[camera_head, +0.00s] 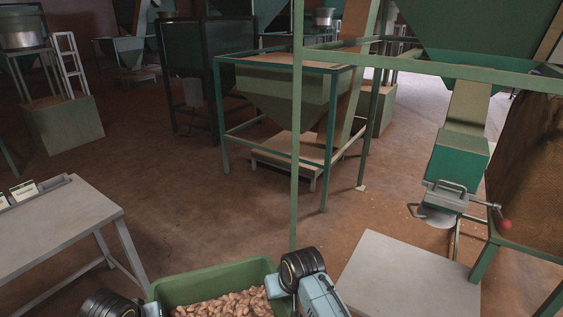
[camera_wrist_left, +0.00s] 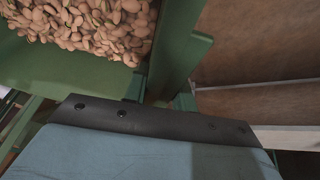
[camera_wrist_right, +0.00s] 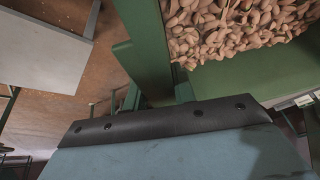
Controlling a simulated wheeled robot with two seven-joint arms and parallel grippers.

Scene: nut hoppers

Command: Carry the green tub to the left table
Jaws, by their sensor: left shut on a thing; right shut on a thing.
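The green tub (camera_head: 212,284) is at the bottom of the head view, full of shelled-looking brown nuts (camera_head: 228,305). It is held between my two grippers, and its near part is cut off by the frame. My left gripper (camera_head: 152,308) is shut on the tub's left side; the tub wall and nuts show in the left wrist view (camera_wrist_left: 110,73). My right gripper (camera_head: 277,286) is shut on its right side; the tub also shows in the right wrist view (camera_wrist_right: 240,78). The fingertips are mostly hidden. The left table (camera_head: 65,222) is grey, with small label cards at its far edge.
A grey low platform (camera_head: 408,278) stands at right, below a green hopper outlet (camera_head: 458,160) with a red-knobbed lever (camera_head: 504,224). A thin green post (camera_head: 295,130) rises ahead of the tub. A framed hopper stand (camera_head: 290,95) is beyond. Brown floor between table and stand is clear.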

